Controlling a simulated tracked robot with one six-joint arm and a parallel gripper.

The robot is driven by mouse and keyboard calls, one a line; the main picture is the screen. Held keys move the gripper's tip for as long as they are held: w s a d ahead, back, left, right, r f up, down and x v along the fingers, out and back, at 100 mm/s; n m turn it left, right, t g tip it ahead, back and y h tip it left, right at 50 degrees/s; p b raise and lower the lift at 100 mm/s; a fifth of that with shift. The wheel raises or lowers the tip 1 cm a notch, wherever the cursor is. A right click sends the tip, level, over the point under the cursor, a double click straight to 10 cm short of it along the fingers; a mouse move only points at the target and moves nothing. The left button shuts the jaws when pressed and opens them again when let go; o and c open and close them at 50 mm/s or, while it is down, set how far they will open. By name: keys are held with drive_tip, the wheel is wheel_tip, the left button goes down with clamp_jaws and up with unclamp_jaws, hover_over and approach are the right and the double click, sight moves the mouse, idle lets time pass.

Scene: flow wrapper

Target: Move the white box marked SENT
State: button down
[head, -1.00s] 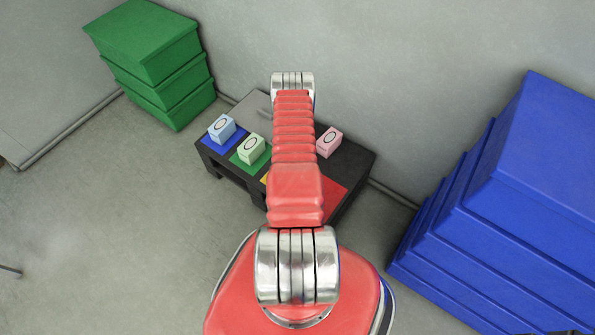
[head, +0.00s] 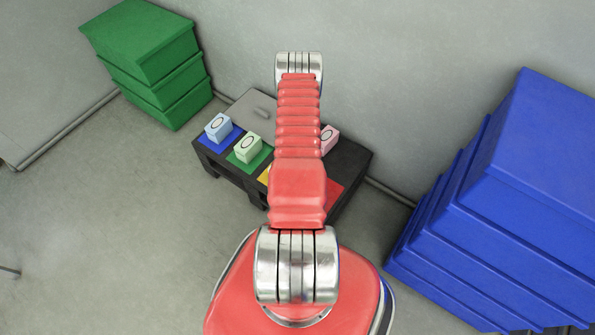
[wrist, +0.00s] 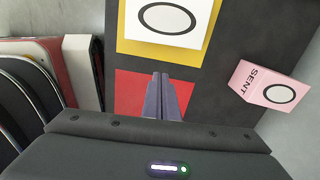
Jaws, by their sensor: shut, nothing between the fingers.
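A white box (wrist: 168,20) with a black oval on its top face sits on a yellow patch (wrist: 130,46) at the top of the wrist view, cut off by the frame edge. No SENT lettering shows on its visible face. My gripper (wrist: 162,76) is shut and empty, over the red patch (wrist: 126,92), apart from the white box and below it in the picture. A pink box (wrist: 266,85) at the right of the wrist view bears the word SENT and an oval. In the head view my arm hides the white box and my gripper.
On the dark table (head: 348,158), a light blue box (head: 218,128) sits on a blue patch and a light green box (head: 248,147) on a green patch. Green crates (head: 150,55) stand at the back left, large blue crates (head: 510,200) at the right.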

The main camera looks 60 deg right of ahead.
drive_tip(key=shift+r, duration=2.65)
